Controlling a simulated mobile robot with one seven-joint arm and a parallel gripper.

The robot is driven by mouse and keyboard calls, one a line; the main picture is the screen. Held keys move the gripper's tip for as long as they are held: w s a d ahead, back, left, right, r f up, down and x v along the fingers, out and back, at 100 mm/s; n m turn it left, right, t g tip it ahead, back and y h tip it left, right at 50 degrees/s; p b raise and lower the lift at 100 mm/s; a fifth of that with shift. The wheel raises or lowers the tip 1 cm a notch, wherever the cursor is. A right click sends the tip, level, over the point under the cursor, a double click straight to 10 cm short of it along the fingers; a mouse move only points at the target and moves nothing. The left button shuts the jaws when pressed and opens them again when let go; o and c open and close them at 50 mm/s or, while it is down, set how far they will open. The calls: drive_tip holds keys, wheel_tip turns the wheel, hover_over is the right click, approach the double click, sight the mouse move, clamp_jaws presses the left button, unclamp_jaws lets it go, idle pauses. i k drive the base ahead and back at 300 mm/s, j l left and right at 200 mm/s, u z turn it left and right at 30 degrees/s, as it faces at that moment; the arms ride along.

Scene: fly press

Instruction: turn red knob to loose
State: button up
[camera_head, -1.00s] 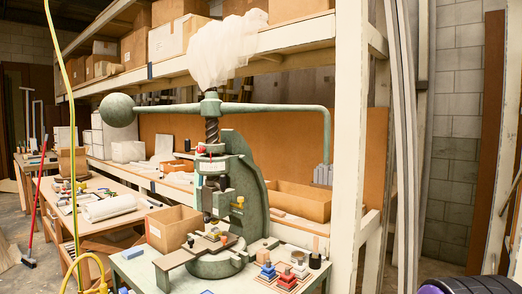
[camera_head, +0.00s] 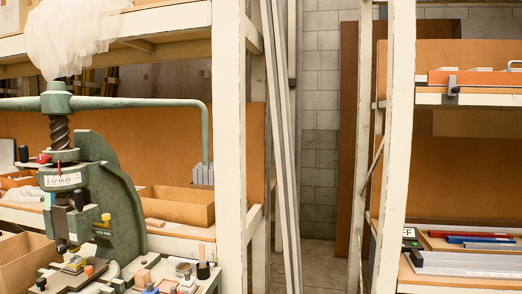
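The green fly press (camera_head: 110,195) stands at the left of the head view on a bench. A small red knob (camera_head: 43,158) shows at the left of the press's screw, just above the white label plate (camera_head: 64,179). It is small, and its setting cannot be read. Yellow (camera_head: 106,217) and orange (camera_head: 88,270) knobs sit lower on the press. My gripper is not in view.
A cardboard box (camera_head: 24,262) stands left of the press. The press's long arm (camera_head: 150,102) reaches right and bends down near a white shelf post (camera_head: 229,150). A right-hand shelf holds trays and bars (camera_head: 465,262). A floor gap (camera_head: 318,260) lies between the shelves.

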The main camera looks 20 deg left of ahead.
sight(42, 158)
drive_tip(key=k+j+z, duration=0.35)
drive_tip(key=j, duration=0.25)
drive_tip(key=k+j, duration=0.15)
drive_tip(key=j, duration=0.25)
drive_tip(key=k+j, duration=0.2)
drive_tip(key=j, duration=0.15)
drive_tip(key=k+j, duration=0.15)
drive_tip(key=j, duration=0.25)
drive_tip(key=k+j, duration=0.2)
drive_tip(key=j, duration=0.15)
